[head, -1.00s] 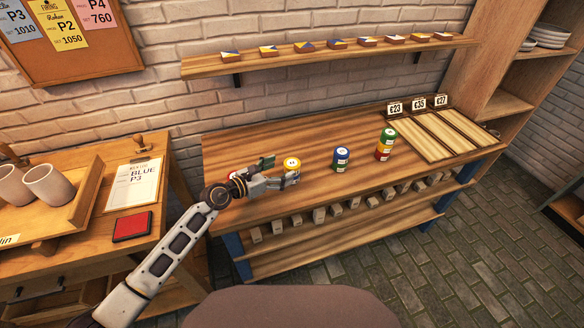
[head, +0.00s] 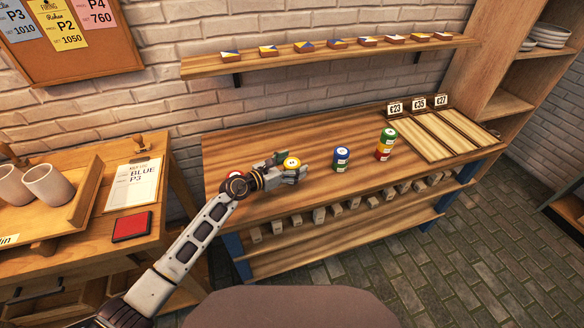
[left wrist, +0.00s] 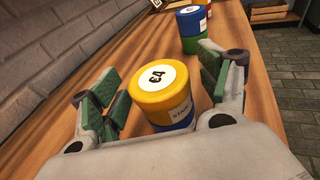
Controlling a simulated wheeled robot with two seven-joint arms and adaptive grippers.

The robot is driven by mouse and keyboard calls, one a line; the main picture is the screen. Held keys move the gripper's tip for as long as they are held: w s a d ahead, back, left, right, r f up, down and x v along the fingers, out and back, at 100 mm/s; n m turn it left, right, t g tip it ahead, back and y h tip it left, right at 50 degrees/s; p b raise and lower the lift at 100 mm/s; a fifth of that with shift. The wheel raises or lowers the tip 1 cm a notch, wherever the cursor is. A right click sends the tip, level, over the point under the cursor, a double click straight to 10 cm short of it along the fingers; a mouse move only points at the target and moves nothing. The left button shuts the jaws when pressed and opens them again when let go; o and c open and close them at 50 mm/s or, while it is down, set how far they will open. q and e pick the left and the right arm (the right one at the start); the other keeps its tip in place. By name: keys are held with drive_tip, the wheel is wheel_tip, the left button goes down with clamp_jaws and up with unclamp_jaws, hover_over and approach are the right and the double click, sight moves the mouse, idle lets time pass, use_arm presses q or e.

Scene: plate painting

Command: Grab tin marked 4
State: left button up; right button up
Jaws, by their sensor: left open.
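The tin marked 4 (head: 292,162) has a yellow top and stands upright on the workbench. My right gripper is not in view.
A blue-topped stack (head: 341,158) and a taller green-topped stack (head: 385,145) stand to the right on the workbench (head: 440,178). A red tin (head: 236,175) is partly hidden by my left wrist. A slatted price tray (head: 440,138) is at the right end.

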sight(292, 163)
use_arm(q)
drive_tip(key=c, duration=1.2)
drive_tip(key=shift+r+p, duration=0.3)
drive_tip(key=shift+r, duration=0.45)
wheel_tip(292, 163, up, 4)
drive_tip(key=shift+f+p, duration=0.25)
drive_tip(key=shift+p, duration=0.2)
wheel_tip(292, 163, up, 4)
drive_tip(key=shift+f+p, duration=0.25)
drive_tip(key=shift+p, duration=0.1)
drive_tip(key=shift+r, duration=0.8)
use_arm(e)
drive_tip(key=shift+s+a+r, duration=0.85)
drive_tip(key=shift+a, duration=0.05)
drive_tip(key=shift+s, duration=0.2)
